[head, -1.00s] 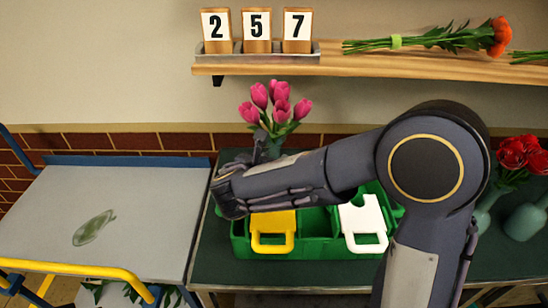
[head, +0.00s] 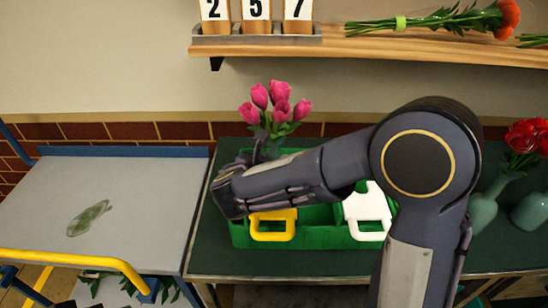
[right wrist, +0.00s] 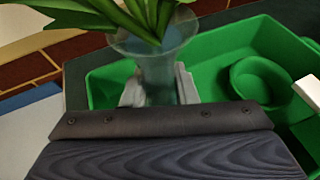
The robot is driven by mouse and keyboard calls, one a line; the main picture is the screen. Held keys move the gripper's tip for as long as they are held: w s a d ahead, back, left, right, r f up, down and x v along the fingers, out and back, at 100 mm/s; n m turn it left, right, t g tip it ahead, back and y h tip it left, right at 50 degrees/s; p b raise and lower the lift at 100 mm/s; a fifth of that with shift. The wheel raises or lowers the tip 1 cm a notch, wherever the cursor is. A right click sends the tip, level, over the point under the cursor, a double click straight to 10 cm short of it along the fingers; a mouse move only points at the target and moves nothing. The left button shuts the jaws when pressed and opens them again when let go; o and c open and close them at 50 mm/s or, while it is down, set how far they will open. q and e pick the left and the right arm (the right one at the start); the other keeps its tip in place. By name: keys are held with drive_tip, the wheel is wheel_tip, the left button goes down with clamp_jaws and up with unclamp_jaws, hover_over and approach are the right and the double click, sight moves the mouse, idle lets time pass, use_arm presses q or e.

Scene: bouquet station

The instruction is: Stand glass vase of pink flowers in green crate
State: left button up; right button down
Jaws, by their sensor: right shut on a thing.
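The glass vase (right wrist: 158,72) of pink flowers (head: 273,104) is upright in my right gripper (right wrist: 159,88), whose fingers are shut on its sides. In the head view my forearm hides most of the vase. The green crate (head: 325,239) stands on the dark green table. The vase is over or inside the crate's left end; I cannot tell whether its base touches the crate floor. In the right wrist view the crate (right wrist: 205,52) spreads to the right of the vase, with a round green holder (right wrist: 262,80) in it. My left gripper is not in view.
A yellow handle (head: 272,226) and a white one (head: 368,212) are at the crate's front. Vases with red flowers (head: 523,140) stand at right. A grey-topped cart (head: 130,190) is left. A wooden shelf (head: 300,45) with number cards is above.

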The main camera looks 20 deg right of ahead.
drive_tip(key=shift+f, duration=0.15)
idle(0.6)
drive_tip(key=c, duration=1.1)
unclamp_jaws()
drive_tip(key=shift+o, duration=0.2)
drive_tip(key=shift+f, duration=0.1)
drive_tip(key=v, duration=0.8)
drive_tip(key=shift+w, duration=0.1)
